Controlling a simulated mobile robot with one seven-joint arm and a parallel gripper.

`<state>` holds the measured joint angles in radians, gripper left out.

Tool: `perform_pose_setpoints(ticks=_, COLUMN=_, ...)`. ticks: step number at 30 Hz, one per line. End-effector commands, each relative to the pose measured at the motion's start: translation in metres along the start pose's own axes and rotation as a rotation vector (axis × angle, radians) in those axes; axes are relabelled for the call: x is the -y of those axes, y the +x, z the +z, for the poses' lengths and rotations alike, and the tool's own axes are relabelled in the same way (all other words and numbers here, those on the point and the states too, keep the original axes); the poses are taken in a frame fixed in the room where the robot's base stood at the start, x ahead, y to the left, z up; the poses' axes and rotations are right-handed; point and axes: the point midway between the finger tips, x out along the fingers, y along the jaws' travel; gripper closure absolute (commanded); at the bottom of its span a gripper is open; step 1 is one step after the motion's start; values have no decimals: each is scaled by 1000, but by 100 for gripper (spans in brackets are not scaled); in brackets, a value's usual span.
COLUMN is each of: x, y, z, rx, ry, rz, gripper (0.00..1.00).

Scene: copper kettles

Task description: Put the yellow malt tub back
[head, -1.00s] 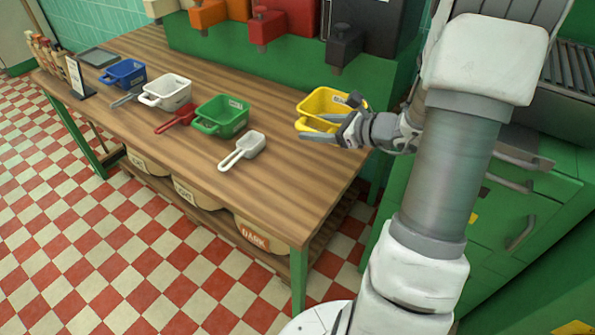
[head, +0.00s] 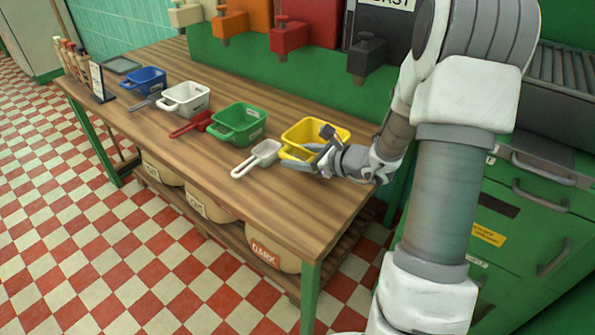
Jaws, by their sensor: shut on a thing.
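The yellow malt tub (head: 318,132) is near the right end of the wooden table (head: 190,140), just right of the white scoop. My gripper (head: 308,155) reaches in from the right and is shut on the tub's near side, by its handle. The tub looks upright. I cannot tell whether its base touches the table. The fingers hide part of its near wall.
A green tub (head: 236,123), a white tub (head: 184,98) and a blue tub (head: 143,80) stand in a row to the left. A white scoop (head: 257,158) and a red scoop (head: 192,124) lie between them. Dispensers (head: 289,35) overhang the table's back.

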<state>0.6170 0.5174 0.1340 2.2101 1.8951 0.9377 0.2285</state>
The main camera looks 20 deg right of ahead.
Motion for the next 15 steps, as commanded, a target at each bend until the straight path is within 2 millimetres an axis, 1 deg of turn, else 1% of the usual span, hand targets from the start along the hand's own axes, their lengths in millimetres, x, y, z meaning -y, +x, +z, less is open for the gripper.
perform_pose_setpoints(ticks=2, x=-1, y=4, z=-2, rx=0, ry=0, rz=0, gripper=100)
perform_pose_setpoints(ticks=4, x=-2, y=6, z=-8, rx=0, ry=1, rz=0, gripper=100)
perform_pose_setpoints(ticks=10, x=-7, y=17, z=-34, rx=1, ry=2, rz=0, gripper=100)
perform_pose_setpoints(ticks=12, x=-8, y=18, z=-37, rx=1, ry=1, rz=0, gripper=100)
perform_pose_setpoints(ticks=15, x=-7, y=18, z=-36, rx=2, ry=-1, rz=0, gripper=100)
